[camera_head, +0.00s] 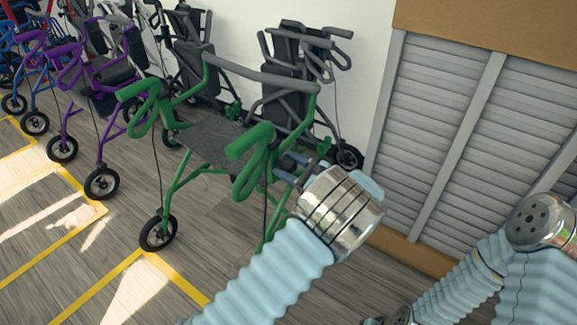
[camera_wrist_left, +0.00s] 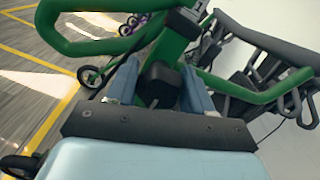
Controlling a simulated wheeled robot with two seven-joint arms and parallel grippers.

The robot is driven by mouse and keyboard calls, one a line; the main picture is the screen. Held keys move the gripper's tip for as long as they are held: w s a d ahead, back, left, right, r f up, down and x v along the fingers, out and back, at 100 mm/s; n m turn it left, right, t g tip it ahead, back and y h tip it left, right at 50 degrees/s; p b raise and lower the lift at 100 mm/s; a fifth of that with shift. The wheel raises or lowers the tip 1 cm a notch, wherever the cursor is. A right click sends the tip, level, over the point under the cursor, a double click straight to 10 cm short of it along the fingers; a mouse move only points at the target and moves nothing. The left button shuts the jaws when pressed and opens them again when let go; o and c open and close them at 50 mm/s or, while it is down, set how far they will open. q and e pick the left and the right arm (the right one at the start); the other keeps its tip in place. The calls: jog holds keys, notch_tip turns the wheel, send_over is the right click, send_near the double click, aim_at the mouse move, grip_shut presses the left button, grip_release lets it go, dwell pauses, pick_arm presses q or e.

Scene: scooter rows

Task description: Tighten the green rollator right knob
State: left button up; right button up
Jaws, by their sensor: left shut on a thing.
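The green rollator (camera_head: 212,140) stands unfolded in the middle of the head view, with a dark grey seat and green handles. My left gripper (camera_head: 291,168) reaches its right side, just right of the near green handle. In the left wrist view the two blue-grey fingers of my left gripper (camera_wrist_left: 160,88) are on either side of a black knob (camera_wrist_left: 162,80) on the green frame and are closed on it. The knob is mostly hidden by my gripper and the frame in the head view. My right gripper is out of view; only parts of my right arm show at lower right.
Purple rollators (camera_head: 95,75) stand in a row at the left. Dark folded rollators (camera_head: 290,85) stand by the white wall behind. A grey louvred panel (camera_head: 435,120) is close on the right. Yellow lines (camera_head: 100,280) mark the wooden floor, which is clear at the front left.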

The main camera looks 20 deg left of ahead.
pick_arm(q)
jog(key=shift+f, duration=0.15)
dwell(0.3)
jog(key=o, duration=1)
jog(key=shift+c, duration=0.2)
jog(key=b+v, duration=0.1)
jog(key=v, duration=1.3)
jog(key=shift+b, duration=0.4)
jog(key=shift+a, duration=0.1)
